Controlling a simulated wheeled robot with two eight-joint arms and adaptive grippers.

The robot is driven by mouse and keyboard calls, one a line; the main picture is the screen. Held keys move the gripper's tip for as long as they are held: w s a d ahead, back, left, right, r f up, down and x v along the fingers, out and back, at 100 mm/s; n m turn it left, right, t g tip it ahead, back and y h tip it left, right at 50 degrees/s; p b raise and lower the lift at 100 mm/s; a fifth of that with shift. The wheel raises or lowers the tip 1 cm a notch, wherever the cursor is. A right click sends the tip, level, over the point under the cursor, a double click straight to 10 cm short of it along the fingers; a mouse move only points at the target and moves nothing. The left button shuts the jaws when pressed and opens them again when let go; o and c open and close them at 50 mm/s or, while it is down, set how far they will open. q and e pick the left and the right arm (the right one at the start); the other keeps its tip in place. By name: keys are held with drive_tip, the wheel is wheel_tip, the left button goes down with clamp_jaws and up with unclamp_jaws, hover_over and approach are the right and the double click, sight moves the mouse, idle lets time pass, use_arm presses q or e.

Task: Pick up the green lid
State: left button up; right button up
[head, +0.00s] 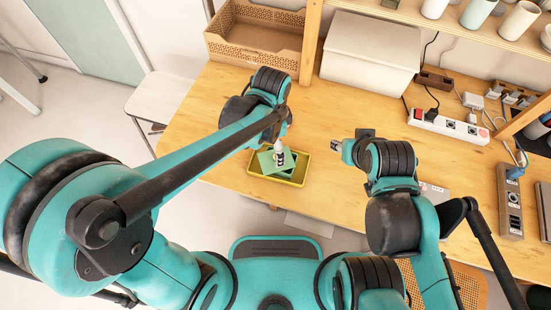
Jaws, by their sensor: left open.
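Part of the lid is hidden behind the gripper. My right gripper (337,147) is to the right of the tray, pointing left, apart from the lid; its fingers are too small to read.
A brown perforated crate (255,55) and a white box (368,50) stand at the back of the table (220,95). Power strips (447,127) and cables lie at the right. Cups (518,20) stand on a shelf above. The table's middle is mostly clear.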

sight(271, 161)
use_arm(q)
wheel_tip(271, 161, down, 3)
drive_tip(key=shift+r+b, duration=0.1)
drive_tip(key=shift+b, duration=0.5)
drive_tip(key=f, duration=0.1)
drive_tip(key=f+b, duration=0.1)
drive_tip(key=f, duration=0.1)
drive_tip(key=f+b, duration=0.1)
drive_tip(key=shift+a+f, duration=0.2)
drive_tip(key=shift+a, duration=0.1)
drive_tip(key=shift+f+b, duration=0.35)
drive_tip(key=shift+f, duration=0.05)
drive_tip(key=shift+r, duration=0.1)
drive_tip(key=shift+c, duration=0.9)
clamp_jaws()
